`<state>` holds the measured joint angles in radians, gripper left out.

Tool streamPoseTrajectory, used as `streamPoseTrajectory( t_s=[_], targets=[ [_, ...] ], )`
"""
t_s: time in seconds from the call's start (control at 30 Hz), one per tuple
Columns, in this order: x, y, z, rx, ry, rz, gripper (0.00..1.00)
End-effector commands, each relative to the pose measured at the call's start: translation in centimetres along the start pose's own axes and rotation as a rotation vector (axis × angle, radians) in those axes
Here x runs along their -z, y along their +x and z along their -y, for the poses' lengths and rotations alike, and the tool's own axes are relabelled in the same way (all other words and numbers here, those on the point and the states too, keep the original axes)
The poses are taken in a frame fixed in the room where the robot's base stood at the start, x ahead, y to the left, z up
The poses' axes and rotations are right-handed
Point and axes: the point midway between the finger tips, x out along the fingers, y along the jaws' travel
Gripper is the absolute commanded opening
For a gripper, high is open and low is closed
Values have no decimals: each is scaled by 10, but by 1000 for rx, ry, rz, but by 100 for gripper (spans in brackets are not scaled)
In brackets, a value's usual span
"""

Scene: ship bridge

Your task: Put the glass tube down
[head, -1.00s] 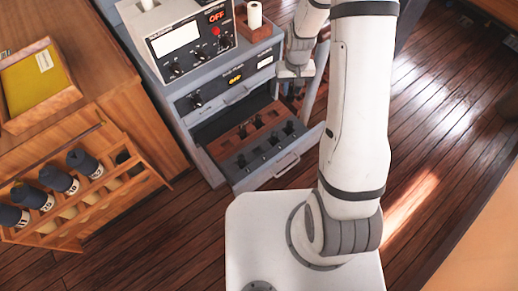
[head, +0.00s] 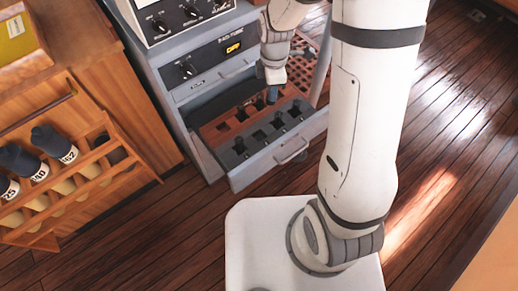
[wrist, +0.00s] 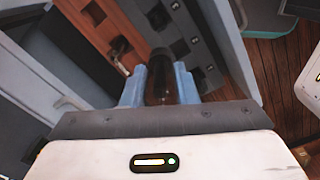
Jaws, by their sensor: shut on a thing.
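My gripper (head: 272,94) is over the open drawer (head: 290,150) of the grey cabinet, pointing down. In the wrist view its two blue fingers (wrist: 160,88) are shut on a dark glass tube (wrist: 160,68), which sticks out beyond the fingertips. The drawer holds a grey rack (head: 240,154) with square slots, several with dark pieces in them, and a reddish-brown rack (head: 218,130) with holes behind it. The tube's lower end is over the racks; I cannot tell whether it touches a slot. In the head view the tube is mostly hidden by my gripper.
The cabinet's upper panel (head: 215,62) has knobs and a lit display, with an instrument box (head: 170,28) on top. A wooden rack (head: 105,150) with dark-capped bottles stands at the left. The wooden floor (head: 150,235) in front is clear.

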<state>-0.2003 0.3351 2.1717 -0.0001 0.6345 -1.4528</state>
Motion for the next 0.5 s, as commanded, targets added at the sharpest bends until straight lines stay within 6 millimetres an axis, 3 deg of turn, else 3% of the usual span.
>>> streamPoseTrajectory(
  t_s=[0.03, 0.13, 0.3, 0.5],
  targets=[
    [7, 20, 5, -3, -123, 0, 4],
    [18, 34, 15, -2, -373, 0, 4],
    [32, 49, 29, -2, -723, 0, 4],
    [40, 56, 38, 0, -947, 0, 4]
  ],
)
